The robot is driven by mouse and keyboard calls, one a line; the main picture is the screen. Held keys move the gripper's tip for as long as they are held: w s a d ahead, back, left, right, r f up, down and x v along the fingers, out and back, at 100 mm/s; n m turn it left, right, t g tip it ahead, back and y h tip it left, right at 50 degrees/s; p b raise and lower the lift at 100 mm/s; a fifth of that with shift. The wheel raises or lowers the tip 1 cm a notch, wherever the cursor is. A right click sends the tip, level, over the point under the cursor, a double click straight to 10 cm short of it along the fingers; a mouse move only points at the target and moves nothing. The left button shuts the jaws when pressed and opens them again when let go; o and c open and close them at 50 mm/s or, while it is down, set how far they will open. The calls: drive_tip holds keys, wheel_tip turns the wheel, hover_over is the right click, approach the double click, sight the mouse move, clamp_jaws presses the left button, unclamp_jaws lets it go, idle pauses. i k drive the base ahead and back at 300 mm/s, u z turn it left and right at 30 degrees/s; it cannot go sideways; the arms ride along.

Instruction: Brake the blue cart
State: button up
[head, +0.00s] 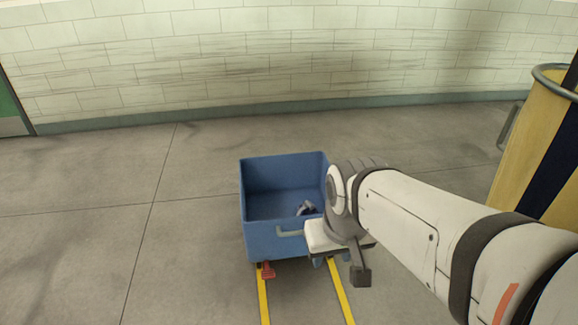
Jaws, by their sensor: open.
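The blue cart (262,240) stands on the floor near the middle of the head view, an open box with a grey handle (291,232) on its near side. A red pedal (267,270) sticks out low at its near left corner. I cannot tell from this view whether the pedal is up or pressed. My gripper (357,272) is open, at the cart's near right corner, right of the pedal and pointing down. One dark finger shows clearly. My wrist hides the cart's right edge, and I cannot tell whether it touches the cart.
A small grey-blue item (306,208) lies inside the cart. Two yellow floor lines (264,300) run from under the cart toward me. A yellow and navy container (535,150) with a metal rim stands at the right. A tiled wall (250,60) closes the back. The floor at left is clear.

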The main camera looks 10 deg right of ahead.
sight(267, 273)
drive_tip(key=z, duration=0.85)
drive_tip(key=k, duration=0.95)
drive_tip(key=u, duration=0.75)
drive_tip(key=i, duration=1)
drive_tip(key=u, duration=0.05)
